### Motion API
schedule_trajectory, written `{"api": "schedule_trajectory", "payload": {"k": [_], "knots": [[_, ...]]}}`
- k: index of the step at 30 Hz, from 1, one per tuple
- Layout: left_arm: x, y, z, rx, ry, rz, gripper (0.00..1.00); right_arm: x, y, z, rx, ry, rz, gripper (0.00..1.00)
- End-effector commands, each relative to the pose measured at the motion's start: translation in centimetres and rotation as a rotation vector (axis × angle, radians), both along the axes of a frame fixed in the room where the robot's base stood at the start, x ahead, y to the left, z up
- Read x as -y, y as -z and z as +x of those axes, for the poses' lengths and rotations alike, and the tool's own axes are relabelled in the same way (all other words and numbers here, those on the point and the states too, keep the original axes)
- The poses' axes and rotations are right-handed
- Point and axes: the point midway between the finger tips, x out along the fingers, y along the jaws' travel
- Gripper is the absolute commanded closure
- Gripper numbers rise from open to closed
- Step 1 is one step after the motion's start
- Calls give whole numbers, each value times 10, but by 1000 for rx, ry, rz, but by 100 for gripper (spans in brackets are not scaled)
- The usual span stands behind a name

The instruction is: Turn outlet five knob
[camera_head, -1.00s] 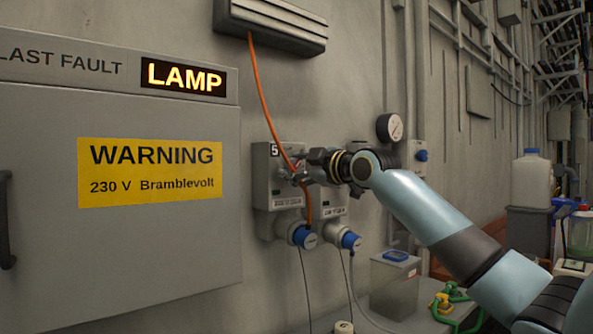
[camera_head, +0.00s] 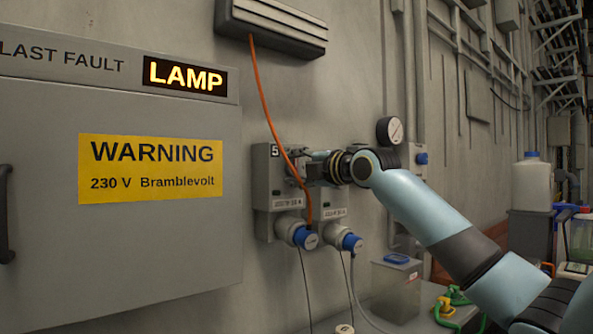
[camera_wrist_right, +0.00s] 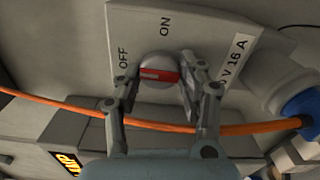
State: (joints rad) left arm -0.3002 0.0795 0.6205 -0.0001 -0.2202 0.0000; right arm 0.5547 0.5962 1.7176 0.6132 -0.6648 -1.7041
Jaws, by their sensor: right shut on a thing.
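The outlet five box (camera_head: 262,185) is a grey unit on the wall marked 5, with a blue-capped socket (camera_head: 303,238) below it. Its round grey knob (camera_wrist_right: 160,85) with a red bar shows in the right wrist view, between OFF and ON labels; the red bar lies across that picture, nearly level. My right gripper (camera_head: 298,168) reaches the box from the right. In the right wrist view its two fingers (camera_wrist_right: 160,88) are shut on the knob, one on each side. In the head view the knob is hidden by the gripper. My left gripper is in neither view.
An orange cable (camera_head: 264,95) hangs from the wall unit above, across the box front; in the wrist view it passes by the fingers. A second outlet (camera_head: 336,212) sits just right. A grey cabinet with a yellow warning sign (camera_head: 150,168) fills the left.

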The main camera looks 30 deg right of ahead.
Motion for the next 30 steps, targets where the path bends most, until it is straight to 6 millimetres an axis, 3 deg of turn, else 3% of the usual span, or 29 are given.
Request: {"api": "schedule_trajectory", "payload": {"k": [19, 20, 21, 24, 30], "knots": [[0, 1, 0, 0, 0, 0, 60, 0, 3, 0, -4, -1, -45, 93], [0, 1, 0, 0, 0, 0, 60, 0, 3, 0, -4, -1, -45, 57], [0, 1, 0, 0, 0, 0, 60, 0, 3, 0, -3, 0, -44, 52], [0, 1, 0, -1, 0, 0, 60, 0, 3, 0, -2, 0, -44, 38], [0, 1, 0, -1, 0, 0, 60, 0, 2, 0, 0, 0, -45, 37]]}}
